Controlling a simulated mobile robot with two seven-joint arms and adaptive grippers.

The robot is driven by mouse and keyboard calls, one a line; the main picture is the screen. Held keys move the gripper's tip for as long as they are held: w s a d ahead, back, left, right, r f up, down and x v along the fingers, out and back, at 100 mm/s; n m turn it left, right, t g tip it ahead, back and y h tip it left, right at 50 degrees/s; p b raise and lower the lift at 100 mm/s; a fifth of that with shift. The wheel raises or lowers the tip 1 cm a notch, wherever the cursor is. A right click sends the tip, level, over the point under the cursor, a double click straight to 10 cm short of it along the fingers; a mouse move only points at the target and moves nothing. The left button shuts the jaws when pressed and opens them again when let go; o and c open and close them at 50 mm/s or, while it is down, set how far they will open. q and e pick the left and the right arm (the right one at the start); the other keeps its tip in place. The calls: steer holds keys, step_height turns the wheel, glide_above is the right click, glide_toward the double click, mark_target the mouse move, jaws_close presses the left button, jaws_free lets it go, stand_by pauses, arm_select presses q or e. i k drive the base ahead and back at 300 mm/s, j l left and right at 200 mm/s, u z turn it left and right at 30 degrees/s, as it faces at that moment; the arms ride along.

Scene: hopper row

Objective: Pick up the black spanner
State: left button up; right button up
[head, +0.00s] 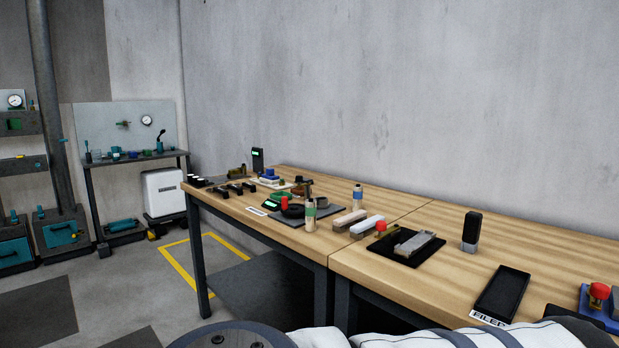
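I cannot make out a black spanner for certain in the head view. Several small dark items (237,188) lie on the far left end of the wooden workbench (420,225), too small to identify. Neither gripper is in view. White and dark grey parts of my own arm cross the bottom edge and hide the near bench edge there.
A black tray (502,292) with a label in front lies at the right, near a black upright block (471,231). A black plate (405,246) holds a grey block. Bottles (310,215) stand mid-bench. Bare wood lies between. A grey wall backs the bench.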

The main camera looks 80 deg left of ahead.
mark_target(253, 188)
steer(key=u, duration=2.95)
steer(key=i+j+z, duration=0.1)
steer(key=i+j, duration=0.15)
steer(key=i, duration=0.3)
steer(key=i+j, duration=0.25)
steer(key=i, duration=0.25)
steer(key=i+j+z, duration=0.15)
steer(key=i, duration=0.35)
steer(key=i+j+z, duration=0.1)
steer(key=i+j, duration=0.35)
steer(key=i+j+z, duration=0.15)
steer(key=j+z, duration=0.15)
steer(key=j, duration=0.15)
steer(key=j+z, duration=0.25)
steer(key=j, duration=0.25)
steer(key=i, duration=0.05)
